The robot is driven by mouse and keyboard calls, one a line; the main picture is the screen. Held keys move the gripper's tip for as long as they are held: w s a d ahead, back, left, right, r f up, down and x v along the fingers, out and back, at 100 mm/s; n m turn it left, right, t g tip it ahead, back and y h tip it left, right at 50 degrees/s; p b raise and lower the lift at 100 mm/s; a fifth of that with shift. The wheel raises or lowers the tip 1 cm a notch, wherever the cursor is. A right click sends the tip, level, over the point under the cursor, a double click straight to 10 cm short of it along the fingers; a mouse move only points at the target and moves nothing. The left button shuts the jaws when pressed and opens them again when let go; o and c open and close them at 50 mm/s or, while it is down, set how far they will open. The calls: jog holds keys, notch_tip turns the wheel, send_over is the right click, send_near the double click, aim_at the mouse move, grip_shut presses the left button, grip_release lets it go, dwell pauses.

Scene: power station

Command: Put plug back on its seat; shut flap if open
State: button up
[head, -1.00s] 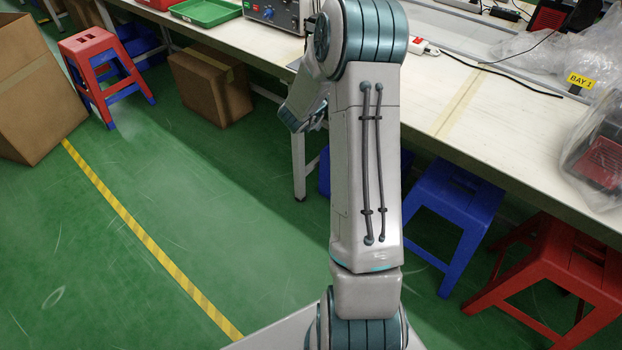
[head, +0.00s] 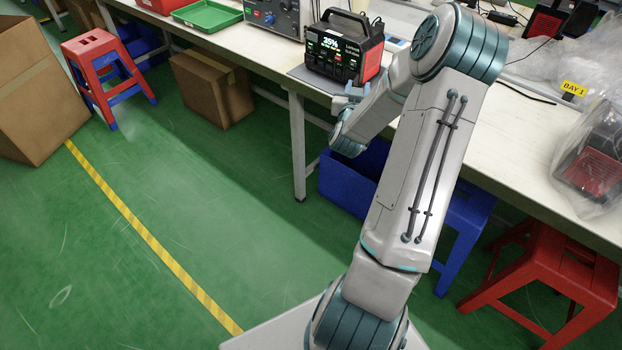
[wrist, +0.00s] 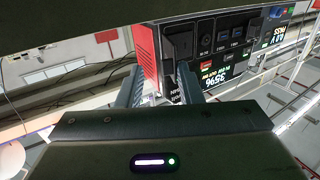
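The power station (head: 345,48) stands upright on a grey mat (head: 318,82) on the bench, its lit display reading about 35%. Its black front and red side also fill the upper middle of the wrist view (wrist: 215,45), where the display text is upside down. My gripper (head: 355,92) is at the front of the station, low and near the bench edge. In the wrist view my gripper (wrist: 160,86) has its two grey fingers apart, with the station's face just beyond them. I see nothing clearly held. A dark raised panel (wrist: 179,46) may be a flap; I cannot tell its state. I cannot make out the plug.
A grey instrument with knobs (head: 275,18) stands left of the station, with a green tray (head: 207,14) beyond. A black cable (head: 525,94) lies on the bench at right. Bagged equipment (head: 597,160) sits at the right edge. Stools (head: 545,270) stand under the bench.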

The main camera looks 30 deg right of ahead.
jog(key=shift+s+d+r+n+t+y+p, duration=0.15)
jog(key=shift+n+t+y+p, duration=0.25)
jog(key=shift+p, duration=0.45)
jog(key=shift+s+d+f+n+t+y+p, duration=0.1)
jog(key=shift+d+n+t+y+p, duration=0.2)
jog(key=shift+y+p, duration=0.4)
jog(key=shift+s+d+r+n+t+y+p, duration=0.1)
jog(key=shift+d+n+t+y+p, duration=0.2)
jog(key=shift+p, duration=0.7)
jog(key=shift+s+n+t+y+p, duration=0.1)
jog(key=shift+n+t+y+p, duration=0.2)
jog(key=shift+n+y+p, duration=0.4)
jog(key=v, duration=1.4)
jog(key=a+f+n+g+y+b, duration=0.5)
jog(key=a+f+g+b, duration=0.5)
jog(key=a+f+b, duration=0.3)
jog(key=shift+w+a+f+n+y+b, duration=0.55)
jog(key=shift+a+f, duration=0.6)
jog(key=shift+a, duration=0.65)
